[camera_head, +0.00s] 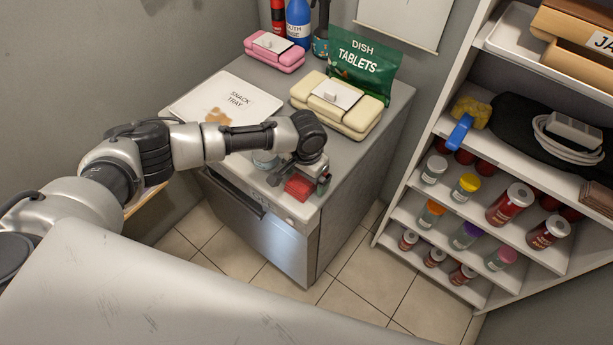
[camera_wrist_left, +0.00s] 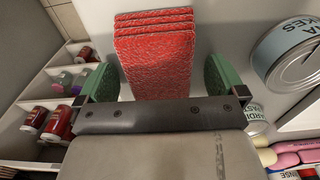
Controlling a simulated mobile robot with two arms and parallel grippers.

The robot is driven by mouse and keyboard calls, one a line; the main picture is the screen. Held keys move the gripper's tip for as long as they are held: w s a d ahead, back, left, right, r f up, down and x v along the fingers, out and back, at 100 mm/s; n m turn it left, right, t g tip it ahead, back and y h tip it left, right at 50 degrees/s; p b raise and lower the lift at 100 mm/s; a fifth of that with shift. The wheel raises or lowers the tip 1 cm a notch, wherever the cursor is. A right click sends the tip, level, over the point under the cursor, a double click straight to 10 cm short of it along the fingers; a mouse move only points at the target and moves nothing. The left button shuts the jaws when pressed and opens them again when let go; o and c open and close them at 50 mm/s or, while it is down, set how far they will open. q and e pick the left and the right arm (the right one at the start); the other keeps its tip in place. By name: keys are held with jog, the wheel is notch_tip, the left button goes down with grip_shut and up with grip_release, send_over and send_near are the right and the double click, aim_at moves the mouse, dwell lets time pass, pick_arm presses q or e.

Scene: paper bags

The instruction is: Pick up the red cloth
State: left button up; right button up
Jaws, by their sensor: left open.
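The red cloth (camera_head: 298,188) is a small folded stack near the front edge of the grey cabinet top. In the left wrist view the cloth (camera_wrist_left: 157,55) shows several textured layers. My left gripper (camera_head: 304,183) is over the cloth in the head view, coming from the left. In the left wrist view, the green-padded fingers of this gripper (camera_wrist_left: 161,80) are open, one on each side of the cloth. A small gap shows on the right; contact on the left is hard to tell. My right gripper is not in view.
Behind are a snack tray (camera_head: 226,99), a cream wipes pack (camera_head: 337,105) and a green dish tablets bag (camera_head: 361,62). A shelf of jars (camera_head: 480,205) stands right.

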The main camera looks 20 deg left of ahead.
pick_arm(q)
jog(key=c, duration=1)
jog(key=shift+r, duration=0.1)
jog(key=shift+r, duration=0.55)
notch_tip(320, 180, up, 3)
jog(key=shift+f+b, duration=0.1)
jog(key=shift+b, duration=0.4)
jog(key=s+d+r+b, duration=0.1)
jog(key=s+d+r, duration=0.5)
jog(key=d, duration=0.3)
jog(key=shift+s+d+r+b, duration=0.3)
jog(key=shift+s+r, duration=0.1)
jog(key=shift+r, duration=0.1)
